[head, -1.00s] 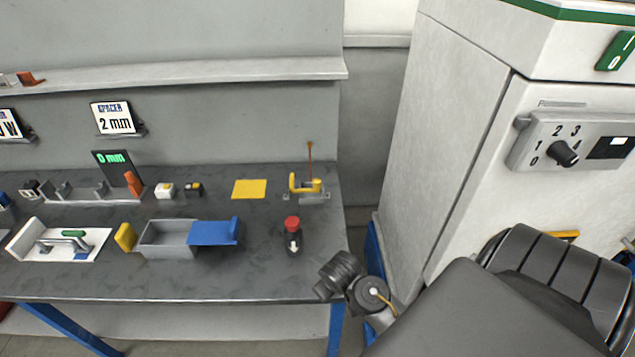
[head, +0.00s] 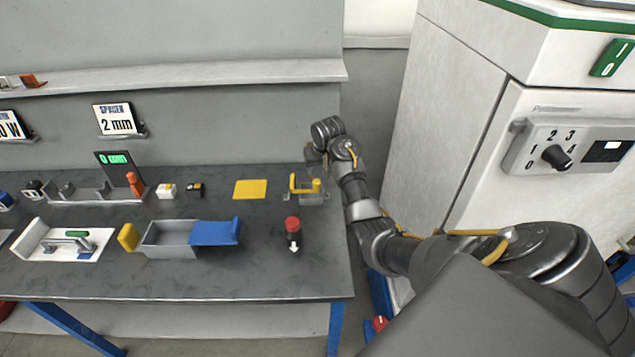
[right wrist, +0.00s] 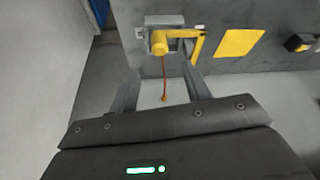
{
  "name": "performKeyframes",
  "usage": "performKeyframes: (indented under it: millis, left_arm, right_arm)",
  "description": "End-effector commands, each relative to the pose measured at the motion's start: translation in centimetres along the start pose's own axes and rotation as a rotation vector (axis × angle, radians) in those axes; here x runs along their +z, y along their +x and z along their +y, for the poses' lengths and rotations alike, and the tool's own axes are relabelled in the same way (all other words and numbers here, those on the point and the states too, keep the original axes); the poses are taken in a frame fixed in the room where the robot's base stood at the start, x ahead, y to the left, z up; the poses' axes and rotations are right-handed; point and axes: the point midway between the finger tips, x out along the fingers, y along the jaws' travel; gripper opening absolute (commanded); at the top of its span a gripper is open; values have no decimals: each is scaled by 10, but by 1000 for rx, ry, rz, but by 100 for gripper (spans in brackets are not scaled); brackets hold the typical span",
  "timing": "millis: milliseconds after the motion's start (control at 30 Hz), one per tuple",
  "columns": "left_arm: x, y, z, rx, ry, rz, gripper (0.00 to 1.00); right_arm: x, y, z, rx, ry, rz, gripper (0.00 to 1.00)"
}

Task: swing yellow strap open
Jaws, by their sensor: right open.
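The yellow strap (head: 304,190) sits on a small grey base at the back right of the bench. In the right wrist view the yellow strap (right wrist: 196,47) shows as an angled arm beside a round yellow knob. A thin orange-red rod with a small tip (right wrist: 164,98) rises from there between my fingers. My right gripper (head: 314,162) is above and just behind the fixture. In the right wrist view my right gripper (right wrist: 161,90) is open, with one finger on each side of the rod and the strap beyond the fingertips. My left gripper is not in view.
A flat yellow pad (head: 250,189) lies left of the fixture. A grey box (head: 168,240) with a blue lid (head: 214,232) is farther left. A tall white cabinet (head: 445,140) stands close on the right.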

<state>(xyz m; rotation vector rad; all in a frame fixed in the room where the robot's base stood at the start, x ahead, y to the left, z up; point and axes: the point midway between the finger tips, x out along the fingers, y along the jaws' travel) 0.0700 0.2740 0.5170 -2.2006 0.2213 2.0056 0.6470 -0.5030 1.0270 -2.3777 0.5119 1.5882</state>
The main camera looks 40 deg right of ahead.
Motion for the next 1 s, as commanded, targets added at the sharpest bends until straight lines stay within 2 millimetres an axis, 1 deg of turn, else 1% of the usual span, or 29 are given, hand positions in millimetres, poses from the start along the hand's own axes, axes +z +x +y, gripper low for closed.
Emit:
performKeyframes:
  millis: [67, 167, 400, 600, 800, 1000]
  left_arm:
    - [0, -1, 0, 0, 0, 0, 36]
    - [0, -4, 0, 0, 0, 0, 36]
    - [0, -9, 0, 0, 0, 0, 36]
    - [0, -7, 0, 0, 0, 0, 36]
    - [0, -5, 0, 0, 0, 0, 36]
    - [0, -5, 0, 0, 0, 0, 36]
  right_arm:
    - [0, 4, 0, 1, -1, -1, 48]
    - [1, 16, 1, 2, -1, -4, 48]
    - [1, 60, 2, 3, -1, -4, 48]
    - [1, 90, 0, 2, -1, -2, 48]
    - [1, 104, 0, 2, -2, 0, 48]
    - [1, 108, 1, 2, -2, 0, 48]
